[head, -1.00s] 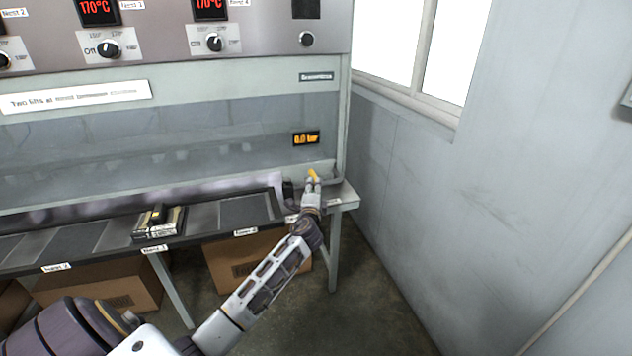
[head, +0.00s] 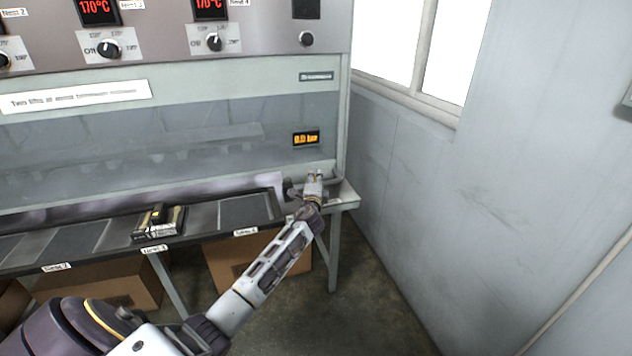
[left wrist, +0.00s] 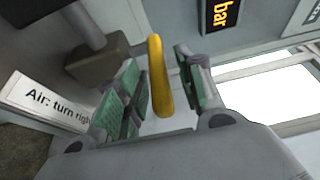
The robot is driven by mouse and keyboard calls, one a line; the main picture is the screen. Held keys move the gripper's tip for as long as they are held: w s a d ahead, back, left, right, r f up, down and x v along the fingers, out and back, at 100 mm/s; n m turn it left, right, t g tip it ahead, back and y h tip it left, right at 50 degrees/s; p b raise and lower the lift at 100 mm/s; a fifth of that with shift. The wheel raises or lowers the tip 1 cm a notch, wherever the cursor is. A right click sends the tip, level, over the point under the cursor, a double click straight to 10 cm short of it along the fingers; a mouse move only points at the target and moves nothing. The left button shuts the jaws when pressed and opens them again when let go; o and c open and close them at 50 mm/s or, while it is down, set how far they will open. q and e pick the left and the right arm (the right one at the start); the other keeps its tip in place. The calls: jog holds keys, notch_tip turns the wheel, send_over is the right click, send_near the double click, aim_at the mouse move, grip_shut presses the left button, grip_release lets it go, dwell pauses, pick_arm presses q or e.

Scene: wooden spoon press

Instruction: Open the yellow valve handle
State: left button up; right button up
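The yellow valve handle (left wrist: 158,78) stands between the two green-padded fingers of my left gripper (left wrist: 155,95) in the left wrist view. Gaps show between the handle and the pads, so the fingers are open around it. In the head view my left gripper (head: 313,180) is at the right end of the press and mostly hides the handle. The pressure display (head: 306,138) above it reads about 0.0 bar. A label reading "Air: turn righ..." (left wrist: 45,103) is beside the gripper. My right gripper is not in view.
A grey block on a pipe (left wrist: 97,62) is close to the left of the fingers. The bench (head: 345,196) ends just right of the gripper, before the grey wall (head: 510,180). A dark part (head: 158,221) lies on the ledge to the left. Cardboard boxes (head: 125,285) stand below.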

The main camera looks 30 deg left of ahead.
pick_arm(q)
jog(key=c, duration=0.7)
grip_shut()
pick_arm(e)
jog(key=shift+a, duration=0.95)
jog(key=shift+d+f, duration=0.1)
